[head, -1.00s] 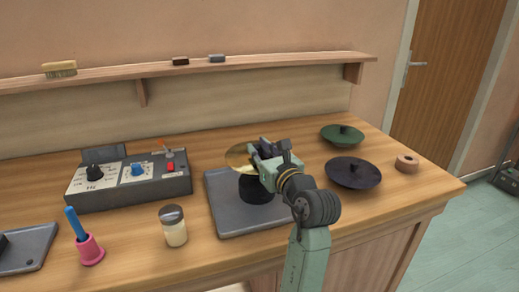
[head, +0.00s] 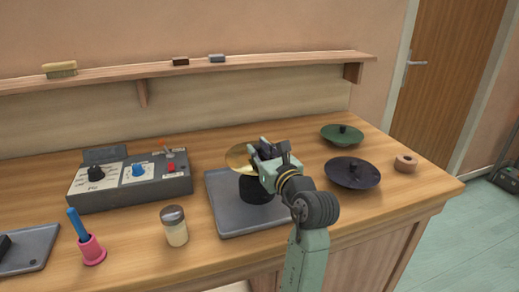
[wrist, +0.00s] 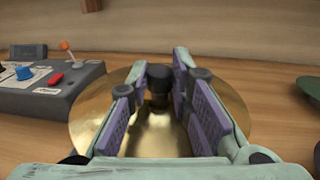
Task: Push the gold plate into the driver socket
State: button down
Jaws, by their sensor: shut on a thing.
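The gold plate (head: 238,158) is a round shiny disc above the black cylindrical driver (head: 256,190), which stands on a grey base plate (head: 222,206). In the wrist view the gold plate (wrist: 92,118) spreads out beneath my fingers, with a dark knob (wrist: 159,82) at its middle. My gripper (head: 268,150) is shut on this knob; in the wrist view its fingers (wrist: 157,90) stand on both sides of it. My gripper hides the right part of the plate in the head view. The socket is hidden, so I cannot tell whether the plate is seated.
A control box (head: 135,182) with knobs stands at the left. A jar (head: 174,227) and a pink holder (head: 92,250) with a blue stick stand in front. A black disc (head: 353,175), a green disc (head: 341,135) and a wooden ring (head: 406,163) lie at the right.

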jog(key=shift+f+b, duration=0.6)
jog(key=shift+f, duration=1.05)
jog(key=c, duration=1.4)
grip_release()
jog(key=shift+o, duration=0.2)
jog(key=v, duration=1.2)
jog(key=shift+r, duration=0.1)
